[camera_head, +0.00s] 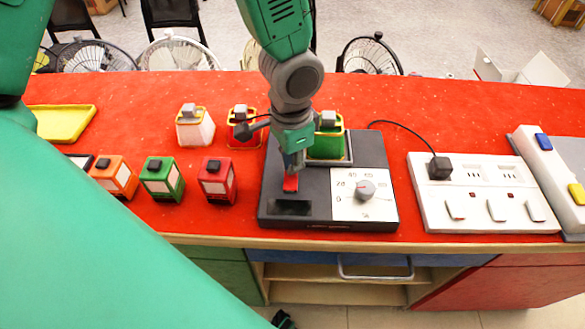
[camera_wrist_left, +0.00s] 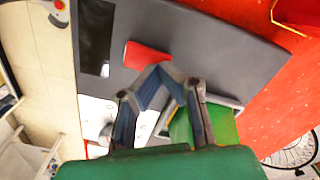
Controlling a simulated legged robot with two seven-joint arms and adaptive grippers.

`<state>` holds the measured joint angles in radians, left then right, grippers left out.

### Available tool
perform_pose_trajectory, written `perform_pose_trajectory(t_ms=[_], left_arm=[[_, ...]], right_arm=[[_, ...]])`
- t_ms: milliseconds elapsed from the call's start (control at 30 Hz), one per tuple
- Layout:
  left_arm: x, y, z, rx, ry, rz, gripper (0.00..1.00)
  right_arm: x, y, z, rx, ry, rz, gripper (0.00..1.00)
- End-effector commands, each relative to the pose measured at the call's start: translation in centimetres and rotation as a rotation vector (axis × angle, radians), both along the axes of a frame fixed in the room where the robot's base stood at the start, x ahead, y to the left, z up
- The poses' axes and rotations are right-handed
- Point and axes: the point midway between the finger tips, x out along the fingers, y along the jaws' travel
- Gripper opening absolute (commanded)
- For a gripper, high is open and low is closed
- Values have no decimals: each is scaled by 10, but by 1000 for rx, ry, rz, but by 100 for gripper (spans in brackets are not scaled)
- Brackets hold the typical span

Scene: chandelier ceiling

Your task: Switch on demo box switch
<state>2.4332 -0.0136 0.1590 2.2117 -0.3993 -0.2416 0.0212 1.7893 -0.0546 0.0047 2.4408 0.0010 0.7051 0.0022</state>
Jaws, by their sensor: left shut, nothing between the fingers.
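The demo box (camera_head: 330,224) is a dark grey box on the red counter, with a white dial panel (camera_head: 379,205) and a dark display at its front. Its red switch (camera_head: 290,184) sits left of the dial panel, and in the left wrist view the switch (camera_wrist_left: 147,56) shows as a red wedge. My left gripper (camera_head: 291,174) points down at the switch. In the wrist view the left fingertips (camera_wrist_left: 160,68) meet, empty, right at the switch's edge; whether they touch it I cannot tell. My right gripper is not in view.
A green container (camera_head: 326,143) stands on the box's rear plate, close beside my gripper. A power strip (camera_head: 483,213) with a black plug lies to the right. Several small coloured containers, among them a red one (camera_head: 217,180), stand to the left.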

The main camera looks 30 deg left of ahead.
Motion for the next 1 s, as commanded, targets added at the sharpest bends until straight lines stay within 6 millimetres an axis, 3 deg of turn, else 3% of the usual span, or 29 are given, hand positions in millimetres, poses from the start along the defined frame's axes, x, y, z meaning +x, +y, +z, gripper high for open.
perform_pose_trajectory(t_ms=[700, 1000], left_arm=[[0, 0, -11, 0, 1, 0, 0], [0, 0, 3, 0, 1, 0, 0]], right_arm=[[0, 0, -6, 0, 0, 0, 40], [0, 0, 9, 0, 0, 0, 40]])
